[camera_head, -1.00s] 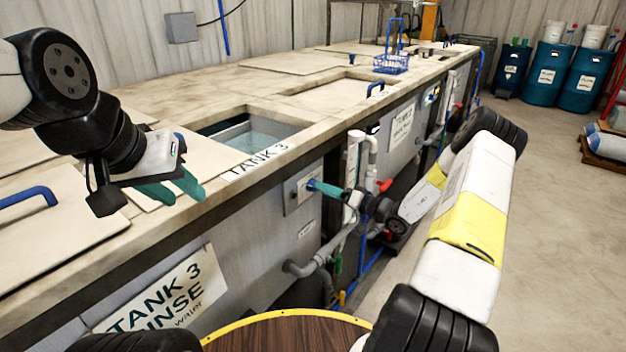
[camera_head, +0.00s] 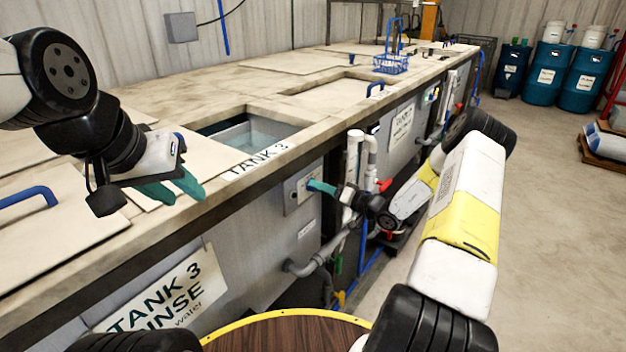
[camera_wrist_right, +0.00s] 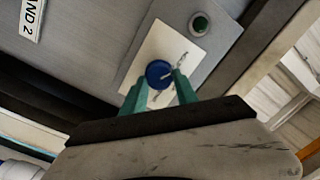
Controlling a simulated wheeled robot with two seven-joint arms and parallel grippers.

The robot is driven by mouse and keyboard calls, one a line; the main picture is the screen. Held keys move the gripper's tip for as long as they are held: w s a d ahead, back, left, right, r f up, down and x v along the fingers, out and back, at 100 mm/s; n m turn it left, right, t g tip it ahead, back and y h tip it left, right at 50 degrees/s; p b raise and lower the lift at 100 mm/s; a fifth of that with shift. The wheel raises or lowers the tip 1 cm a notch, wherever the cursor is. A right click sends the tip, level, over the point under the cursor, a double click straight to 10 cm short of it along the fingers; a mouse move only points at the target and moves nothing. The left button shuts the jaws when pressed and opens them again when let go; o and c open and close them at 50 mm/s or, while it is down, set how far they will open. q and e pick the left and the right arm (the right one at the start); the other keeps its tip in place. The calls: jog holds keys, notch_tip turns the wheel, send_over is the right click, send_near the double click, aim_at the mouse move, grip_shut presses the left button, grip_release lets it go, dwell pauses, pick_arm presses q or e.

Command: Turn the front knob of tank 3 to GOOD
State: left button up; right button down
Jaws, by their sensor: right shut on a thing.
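Tank 3's front knob shows as a round blue knob (camera_wrist_right: 159,73) on a pale plate (camera_wrist_right: 140,50) in the right wrist view. My right gripper (camera_wrist_right: 160,85) has its green fingers on either side of the knob and is shut on it. In the head view the right gripper (camera_head: 321,187) reaches the grey control panel (camera_head: 291,195) on the tank front, and its fingers hide the knob. The plate's markings are too small to read. My left gripper (camera_head: 178,188) hangs above the front edge of the tank top, empty, its green fingers apart.
The open tank 3 (camera_head: 207,129) holds liquid. Grey pipes (camera_head: 315,262) and a red-handled valve (camera_head: 384,185) are close to my right forearm. A blue basket (camera_head: 390,64) stands farther along the tank top.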

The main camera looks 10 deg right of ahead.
jog(key=m, duration=1.6)
jog(key=m+t, duration=0.1)
jog(key=m, duration=0.7)
jog(key=shift+s+f+m, duration=0.15)
jog(key=shift+f+m, duration=0.15)
jog(key=shift+f, duration=0.1)
jog(key=shift+h, duration=0.3)
jog(key=c, duration=0.9)
grip_release()
jog(key=shift+a, duration=0.1)
jog(key=shift+c, duration=0.2)
